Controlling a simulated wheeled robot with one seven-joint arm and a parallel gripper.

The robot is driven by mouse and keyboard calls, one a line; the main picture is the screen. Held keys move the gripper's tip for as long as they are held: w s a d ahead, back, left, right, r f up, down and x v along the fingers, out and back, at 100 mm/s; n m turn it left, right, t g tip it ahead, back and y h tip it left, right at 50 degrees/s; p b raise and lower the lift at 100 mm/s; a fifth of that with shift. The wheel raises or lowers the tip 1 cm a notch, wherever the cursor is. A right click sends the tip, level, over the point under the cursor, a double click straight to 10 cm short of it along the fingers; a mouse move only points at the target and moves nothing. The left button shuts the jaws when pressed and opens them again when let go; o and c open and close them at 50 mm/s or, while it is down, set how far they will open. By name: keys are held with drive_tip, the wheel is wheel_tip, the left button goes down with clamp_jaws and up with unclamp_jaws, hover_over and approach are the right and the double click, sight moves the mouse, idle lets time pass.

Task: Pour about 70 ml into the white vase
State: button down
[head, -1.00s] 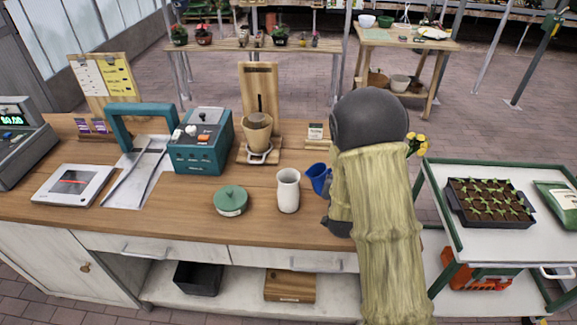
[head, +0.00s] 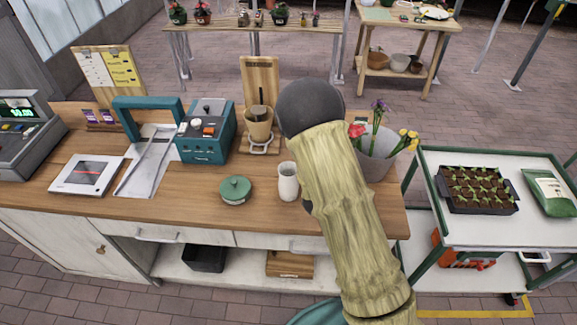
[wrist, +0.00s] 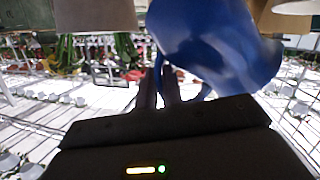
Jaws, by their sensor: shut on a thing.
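The white vase (head: 288,182) stands upright on the wooden counter, just left of my arm in the head view. Part of its right side is close to or behind my arm. My gripper (wrist: 172,95) is shut on the handle of a blue jug (wrist: 215,45), which looks slanted in the wrist view. The head view hides the jug and nearly all of the gripper behind my arm. I cannot see what is in the jug or in the vase, nor any stream between them.
A green lidded pot (head: 236,190) sits left of the vase. Behind are a wooden stand with a cone-shaped holder (head: 258,126) and a teal machine (head: 206,132). A grey bucket of flowers (head: 376,160) stands right of my arm. The counter's front strip (head: 150,205) is clear.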

drive_tip(key=shift+a+r+n+p, duration=0.2)
drive_tip(key=shift+r+n+p, duration=0.1)
drive_tip(key=shift+r+p, duration=0.35)
drive_tip(key=shift+a+r+n+h+p, duration=0.3)
drive_tip(key=shift+r+n+p, duration=0.15)
drive_tip(key=shift+p, duration=0.5)
drive_tip(key=shift+w+a+n+t+h+p, duration=0.1)
drive_tip(key=shift+a+n+t+h+p, duration=0.2)
drive_tip(key=shift+a+n+p, duration=0.45)
idle(0.7)
drive_tip(key=shift+a+r+n, duration=0.15)
drive_tip(key=shift+a+n, duration=0.2)
drive_tip(key=shift+n, duration=0.05)
idle(0.4)
drive_tip(key=shift+d+f+m+b, duration=0.35)
drive_tip(key=shift+d+m+b, duration=0.15)
drive_tip(key=shift+d, duration=0.25)
drive_tip(key=shift+d+m+b, duration=0.35)
drive_tip(key=shift+m+b, duration=0.05)
drive_tip(key=shift+m, duration=0.1)
drive_tip(key=shift+s+d+f+m+y+b, duration=0.1)
drive_tip(key=shift+d+f+m+y+b, duration=0.1)
drive_tip(key=shift+f+m+y+b, duration=0.3)
drive_tip(key=shift+s+d+f+m+b, duration=0.1)
drive_tip(key=shift+d+f+b, duration=0.15)
drive_tip(key=shift+b, duration=0.45)
drive_tip(key=shift+w+a+r, duration=0.1)
drive_tip(key=shift+a+r, duration=0.05)
drive_tip(key=shift+r, duration=0.05)
